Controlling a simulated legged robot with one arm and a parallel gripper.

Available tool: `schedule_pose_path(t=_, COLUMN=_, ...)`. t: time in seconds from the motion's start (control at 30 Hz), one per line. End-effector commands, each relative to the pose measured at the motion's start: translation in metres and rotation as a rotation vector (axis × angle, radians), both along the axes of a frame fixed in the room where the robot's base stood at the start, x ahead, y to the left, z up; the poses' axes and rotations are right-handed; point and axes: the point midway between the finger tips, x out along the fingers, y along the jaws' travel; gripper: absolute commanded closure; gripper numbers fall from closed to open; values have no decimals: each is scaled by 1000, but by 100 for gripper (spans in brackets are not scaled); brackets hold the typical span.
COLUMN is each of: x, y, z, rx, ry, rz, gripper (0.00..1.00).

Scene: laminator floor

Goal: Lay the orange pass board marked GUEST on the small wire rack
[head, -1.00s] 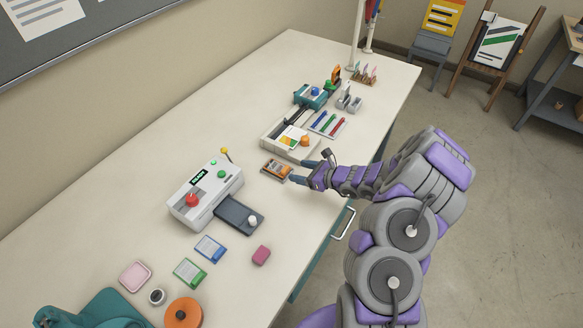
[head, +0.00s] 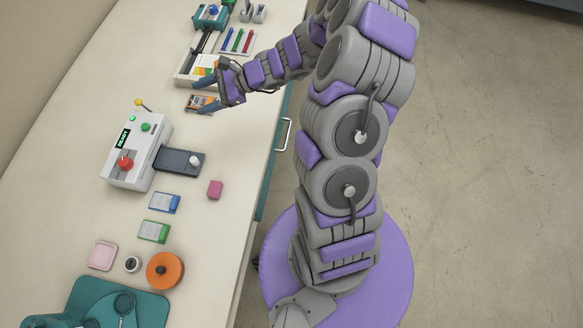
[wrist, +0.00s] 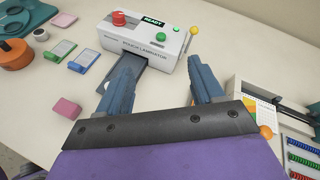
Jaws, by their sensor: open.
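I see no small wire rack in the current views.
The laminator (head: 136,150) with its dark tray (head: 178,162) stands nearby on the bench. A blue card (head: 165,203), a green card (head: 154,231), a pink block (head: 215,189) and an orange roll (head: 165,270) lie beyond.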

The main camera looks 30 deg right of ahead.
Motion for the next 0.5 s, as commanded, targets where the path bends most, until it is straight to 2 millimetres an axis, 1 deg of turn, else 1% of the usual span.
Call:
schedule_pose_path(t=0.03, x=-11, y=15, z=16, rx=-29, ry=-39, rz=71, gripper=33)
schedule_pose_path(t=0.1, x=-28, y=34, z=33, rx=-67, ry=-88, rz=167, gripper=33)
schedule_pose_path(t=0.2, x=-55, y=55, z=54, rx=-127, ry=-155, rz=305, gripper=33)
schedule_pose_path(t=0.27, x=-72, y=65, z=64, rx=-166, ry=-191, rz=384, gripper=33)
schedule_pose_path(t=0.37, x=-102, y=79, z=78, rx=-235, ry=-249, rz=515, gripper=33)
schedule_pose_path(t=0.4, x=-115, y=84, z=82, rx=-262, ry=-268, rz=567, gripper=33)
schedule_pose_path(t=0.47, x=-134, y=89, z=88, rx=-304, ry=-299, rz=644, gripper=33)
schedule_pose_path(t=0.5, x=-147, y=91, z=91, rx=-331, ry=-315, rz=695, gripper=33)
